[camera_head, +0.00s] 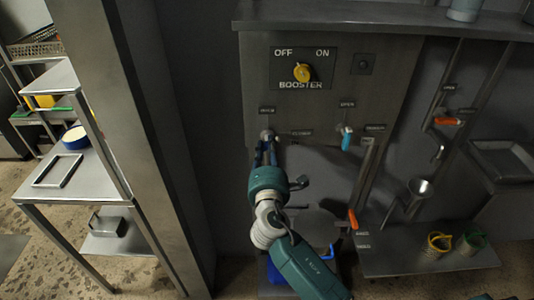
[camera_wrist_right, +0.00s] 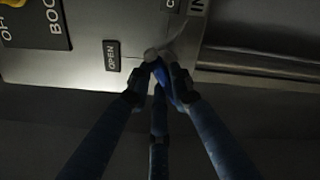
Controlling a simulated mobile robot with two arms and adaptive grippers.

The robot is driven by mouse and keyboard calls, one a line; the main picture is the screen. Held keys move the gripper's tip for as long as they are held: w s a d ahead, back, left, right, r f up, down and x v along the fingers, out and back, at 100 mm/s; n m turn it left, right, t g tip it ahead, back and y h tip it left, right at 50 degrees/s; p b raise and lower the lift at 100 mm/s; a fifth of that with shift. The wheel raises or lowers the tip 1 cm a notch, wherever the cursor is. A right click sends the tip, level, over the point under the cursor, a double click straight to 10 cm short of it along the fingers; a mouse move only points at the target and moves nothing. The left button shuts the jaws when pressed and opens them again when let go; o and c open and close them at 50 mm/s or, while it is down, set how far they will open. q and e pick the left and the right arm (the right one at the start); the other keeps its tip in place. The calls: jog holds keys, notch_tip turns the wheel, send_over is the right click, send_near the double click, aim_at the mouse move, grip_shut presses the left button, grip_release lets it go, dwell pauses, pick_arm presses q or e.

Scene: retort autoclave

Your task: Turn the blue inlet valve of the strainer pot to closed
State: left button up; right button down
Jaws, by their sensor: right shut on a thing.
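My right gripper (camera_head: 267,141) reaches up to the wall panel, left of its lower middle. In the wrist view the right gripper (camera_wrist_right: 158,76) has its dark blue fingers closed around a blue valve handle (camera_wrist_right: 162,74). The handle's pale grey hub (camera_wrist_right: 150,54) shows just beyond the fingertips. A plate reading OPEN (camera_wrist_right: 112,55) is left of the hub; a partly cut-off plate starting with C (camera_wrist_right: 171,5) is above it. The fingers hide most of the handle, so its exact angle is hard to tell. My left gripper is not in view.
A yellow booster knob (camera_head: 302,72) is above on the panel (camera_head: 260,90). A light-blue handle (camera_head: 346,140) hangs to the right. Orange handles (camera_head: 353,218) and (camera_head: 447,121) sit on pipes. A grey column (camera_head: 140,130) stands left. A shelf (camera_head: 405,262) is lower right.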

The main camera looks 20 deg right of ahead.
jog(key=shift+d+f+m+b, duration=0.15)
jog(key=shift+m+b, duration=1.75)
jog(key=shift+m, duration=1.4)
jog(key=c, duration=1.5)
grip_release()
jog(key=shift+c, duration=0.2)
jog(key=shift+s, duration=0.1)
jog(key=v, duration=1.2)
